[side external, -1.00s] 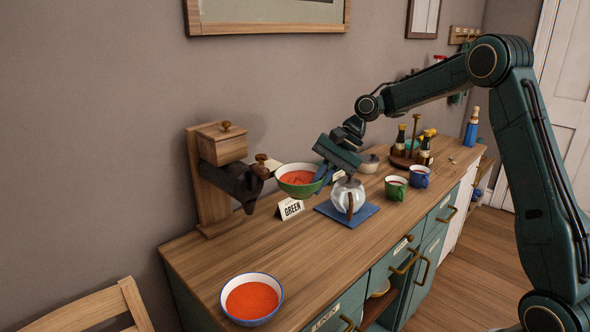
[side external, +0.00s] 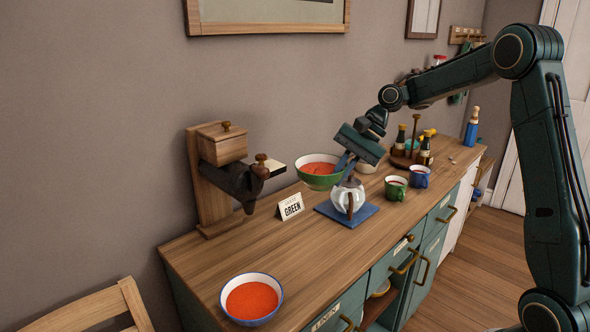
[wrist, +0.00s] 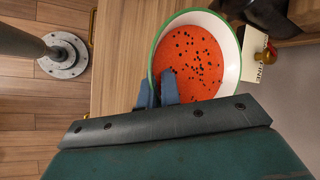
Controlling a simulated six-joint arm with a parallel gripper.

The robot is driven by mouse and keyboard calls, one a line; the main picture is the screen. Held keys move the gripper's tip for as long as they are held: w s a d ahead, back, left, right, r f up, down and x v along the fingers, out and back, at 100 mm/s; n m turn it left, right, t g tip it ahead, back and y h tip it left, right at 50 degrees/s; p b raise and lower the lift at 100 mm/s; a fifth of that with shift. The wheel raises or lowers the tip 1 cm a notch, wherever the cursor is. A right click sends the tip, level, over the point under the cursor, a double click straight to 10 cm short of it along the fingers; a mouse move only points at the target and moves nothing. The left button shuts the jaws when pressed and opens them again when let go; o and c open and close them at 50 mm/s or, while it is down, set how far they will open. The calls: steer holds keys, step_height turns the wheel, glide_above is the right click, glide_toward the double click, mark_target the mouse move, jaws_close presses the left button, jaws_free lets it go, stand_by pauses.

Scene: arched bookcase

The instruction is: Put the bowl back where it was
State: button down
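The green bowl (side external: 318,177) holds red soup and hangs above the counter, roughly level. It also shows in the wrist view (wrist: 228,80), with a white wall, a green rim and dark specks in the soup. My gripper (side external: 345,162) pinches its near rim; in the wrist view its blue fingertips (wrist: 157,95) sit on either side of the rim. A second bowl (side external: 252,318), white with a blue rim and red soup, stands at the counter's front left.
A wall-side grinder (side external: 225,170) stands left of the held bowl. Green (side external: 396,189) and blue (side external: 419,176) mugs and bottles (side external: 424,152) stand right. The counter between sign and front bowl is clear.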

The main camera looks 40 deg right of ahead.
steer(key=s+d+r, duration=0.3)
steer(key=s, duration=0.2)
steer(key=f, duration=1.6)
steer(key=shift+a, duration=0.2)
steer(key=shift+f, duration=0.1)
steer(key=shift+f, duration=2)
steer(key=shift+f, duration=0.1)
steer(key=c, duration=1.6)
jaws_free()
steer(key=v, duration=1.2)
steer(key=shift+s, duration=0.1)
